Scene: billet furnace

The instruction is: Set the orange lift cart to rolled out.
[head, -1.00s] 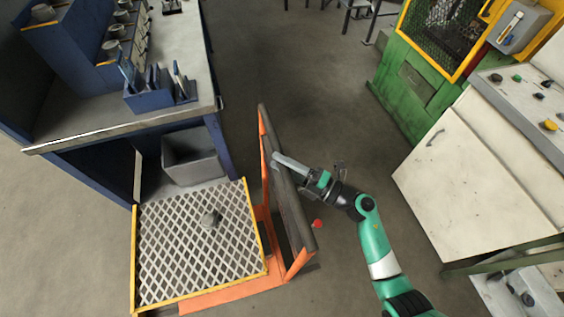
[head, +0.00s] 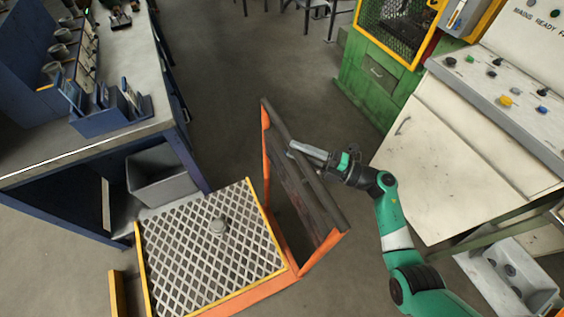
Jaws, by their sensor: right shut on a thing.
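The orange lift cart (head: 284,252) stands on the floor at the lower middle of the head view. It has an upright orange frame with a dark panel (head: 295,185) and a thick dark bar along the top. My right gripper (head: 296,149) reaches in from the right and is shut on the cart's dark top bar. My left gripper is not in view.
A blue workbench (head: 95,145) with a grey bin (head: 160,180) under it stands at the left. A white control cabinet (head: 435,160) stands at the right, and a green machine (head: 370,75) at the back. The floor between is clear.

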